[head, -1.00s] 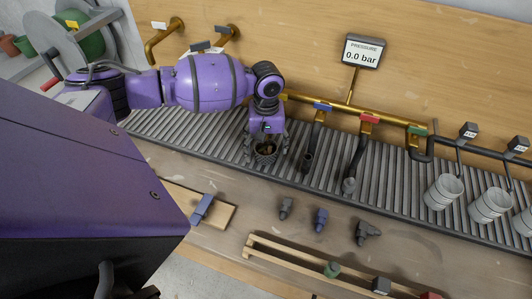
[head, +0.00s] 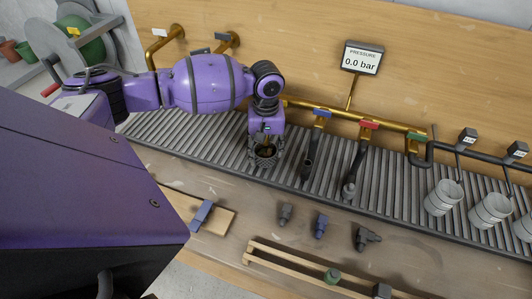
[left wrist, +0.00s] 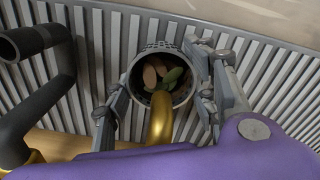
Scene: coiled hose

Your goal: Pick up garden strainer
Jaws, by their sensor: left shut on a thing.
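The garden strainer is a small dark mesh cup (head: 265,162) with brown and green leafy bits inside. It is upright on the ribbed grey drainboard, below the brass pipe. My left gripper (head: 265,153) points down over it, with a finger on either side, shut on it. In the left wrist view the strainer's round mesh rim (left wrist: 158,48) sits between the two grey fingers of my left gripper (left wrist: 160,82). A brass pipe end covers part of its near side there. Whether its base touches the ribs is hidden. My right gripper is not in view.
A brass pipe (head: 390,127) with coloured valve handles and dark spouts runs right of the gripper. A pressure display (head: 362,57) reads 0.0 bar. White cups (head: 443,197) stand at right.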

